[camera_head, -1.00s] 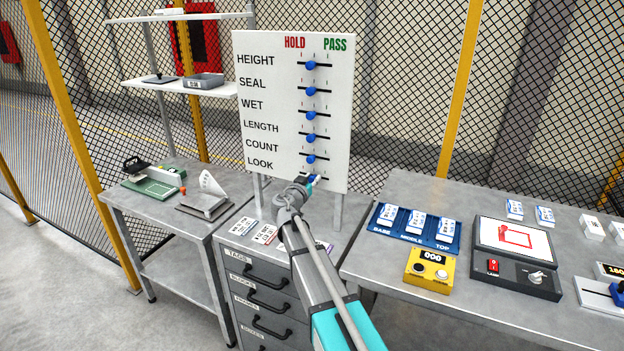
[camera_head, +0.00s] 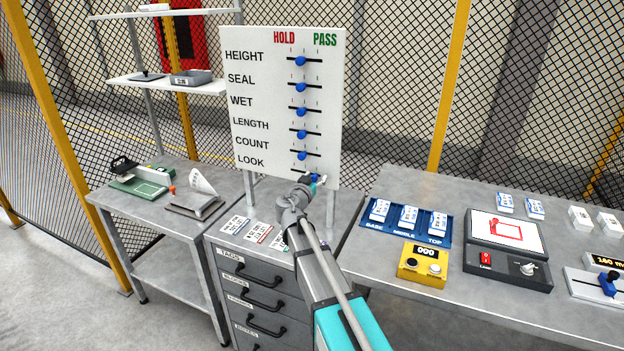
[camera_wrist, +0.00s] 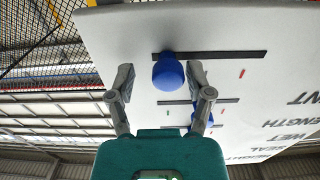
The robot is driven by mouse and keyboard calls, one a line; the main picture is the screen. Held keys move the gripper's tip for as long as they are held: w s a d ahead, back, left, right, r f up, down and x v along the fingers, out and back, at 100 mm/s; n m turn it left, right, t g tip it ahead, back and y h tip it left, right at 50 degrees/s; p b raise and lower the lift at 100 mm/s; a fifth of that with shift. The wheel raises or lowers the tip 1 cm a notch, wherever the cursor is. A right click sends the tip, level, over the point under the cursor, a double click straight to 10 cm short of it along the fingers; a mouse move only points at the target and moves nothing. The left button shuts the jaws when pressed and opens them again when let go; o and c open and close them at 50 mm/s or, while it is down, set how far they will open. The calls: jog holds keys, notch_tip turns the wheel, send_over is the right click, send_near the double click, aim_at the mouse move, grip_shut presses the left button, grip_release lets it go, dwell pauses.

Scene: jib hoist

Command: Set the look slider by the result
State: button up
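The white board (camera_head: 245,120) has slider rows from HEIGHT down to LOOK, with HOLD marked left and PASS right. The blue LOOK knob (camera_head: 316,177) is in the bottom row, right of the knobs above, toward PASS. In the wrist view the LOOK knob (camera_wrist: 168,70) sits near the left end of its slot, away from the red tick. My gripper (camera_head: 311,182) is at this knob. In the wrist view my gripper (camera_wrist: 160,75) has its fingers apart on either side of the knob; the right finger is very close, and I cannot tell if it touches.
The HEIGHT knob (camera_head: 300,61) and the other upper knobs stand near mid-slot. Below the board is a drawer cabinet (camera_head: 262,262) with cards on top. A right bench holds a blue tray (camera_head: 386,226), a yellow counter box (camera_head: 408,268) and a screen device (camera_head: 505,268).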

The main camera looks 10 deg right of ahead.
jog(key=shift+a, duration=0.15)
jog(key=v, duration=1.2)
dwell(0.5)
jog(key=s+d+f+g+y, duration=0.1)
jog(key=s+d+f+g, duration=0.3)
jog(key=s+d+f, duration=0.1)
jog(key=s+d+f+g+p, duration=0.1)
jog(key=s+d+f+g, duration=0.4)
jog(key=d, duration=0.1)
jog(key=shift+s+f+n+y, duration=0.2)
jog(key=shift+f+n+y, duration=0.15)
jog(key=shift+n+y, duration=0.05)
jog(key=s+f+g+y, duration=0.1)
jog(key=s, duration=0.1)
jog(key=s+f+n+g+y, duration=0.1)
jog(key=s, duration=0.1)
jog(key=s+f+n+g+y+p, duration=0.1)
jog(key=s+f, duration=0.1)
jog(key=shift+s+a+f+g+y, duration=0.1)
jog(key=shift+s+a+g+y, duration=0.1)
jog(key=shift+s+g+y, duration=0.15)
jog(key=s+a+f+n+g+y, duration=0.1)
jog(key=s+a+n+g+y, duration=0.1)
jog(key=s, duration=0.4)
jog(key=shift+a+n+y, duration=0.6)
jog(key=shift+n+y, duration=0.3)
jog(key=shift+y, duration=0.25)
